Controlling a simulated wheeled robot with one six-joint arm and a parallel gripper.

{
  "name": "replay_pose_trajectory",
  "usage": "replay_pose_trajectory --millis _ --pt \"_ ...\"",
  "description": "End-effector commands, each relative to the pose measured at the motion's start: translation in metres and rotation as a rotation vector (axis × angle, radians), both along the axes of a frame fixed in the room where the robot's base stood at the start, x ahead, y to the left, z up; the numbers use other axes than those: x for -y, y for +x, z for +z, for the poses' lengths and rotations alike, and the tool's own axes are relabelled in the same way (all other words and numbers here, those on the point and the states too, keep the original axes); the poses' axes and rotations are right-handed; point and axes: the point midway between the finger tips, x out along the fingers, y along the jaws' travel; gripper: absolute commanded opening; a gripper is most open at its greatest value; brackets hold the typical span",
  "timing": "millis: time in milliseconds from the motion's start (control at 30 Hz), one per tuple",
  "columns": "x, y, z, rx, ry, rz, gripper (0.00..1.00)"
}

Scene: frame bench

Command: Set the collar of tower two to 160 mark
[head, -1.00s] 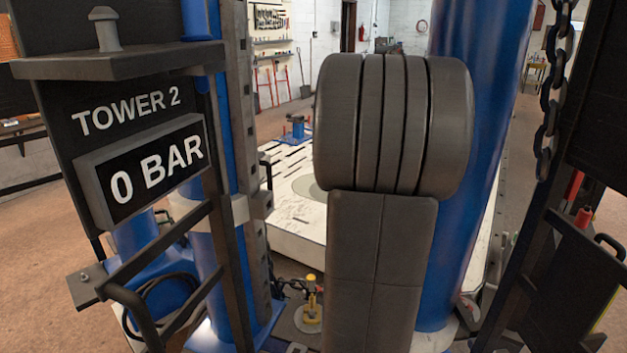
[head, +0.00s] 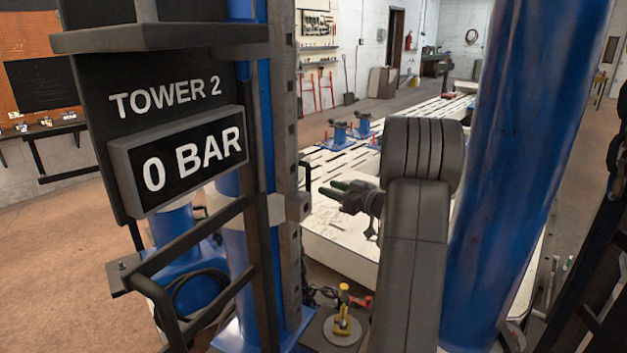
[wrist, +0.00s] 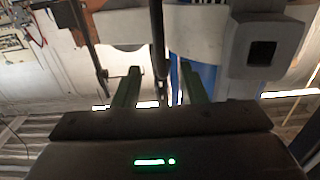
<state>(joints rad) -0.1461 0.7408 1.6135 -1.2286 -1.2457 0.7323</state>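The collar (head: 262,208) is a pale grey band around the blue post of tower two, beside a dark toothed rail (head: 286,130). A small dark handle (head: 305,204) sticks out at its right. My gripper (head: 334,190) is to the right of the handle, apart from it, with green fingers pointing left. In the wrist view my gripper (wrist: 160,82) has its two fingers spread wide. A dark upright bar (wrist: 157,40) shows between them; I cannot tell its depth. A pale block with a square hole (wrist: 262,50) is at upper right. No scale mark is legible.
The tower 2 panel (head: 180,150) reads 0 BAR. Dark rails (head: 190,235) stand in front of the post. A large blue column (head: 530,140) rises at right, close to my arm. A white slotted bench (head: 345,245) lies behind.

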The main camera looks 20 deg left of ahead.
Motion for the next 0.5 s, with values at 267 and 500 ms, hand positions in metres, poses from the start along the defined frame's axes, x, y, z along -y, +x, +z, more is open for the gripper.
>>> replay_pose_trajectory --millis 267,500 --pt "-0.052 0.017 0.002 0.001 0.0 0.002 0.38" --pt "-0.069 0.023 0.0 0.001 0.0 -0.002 0.38"
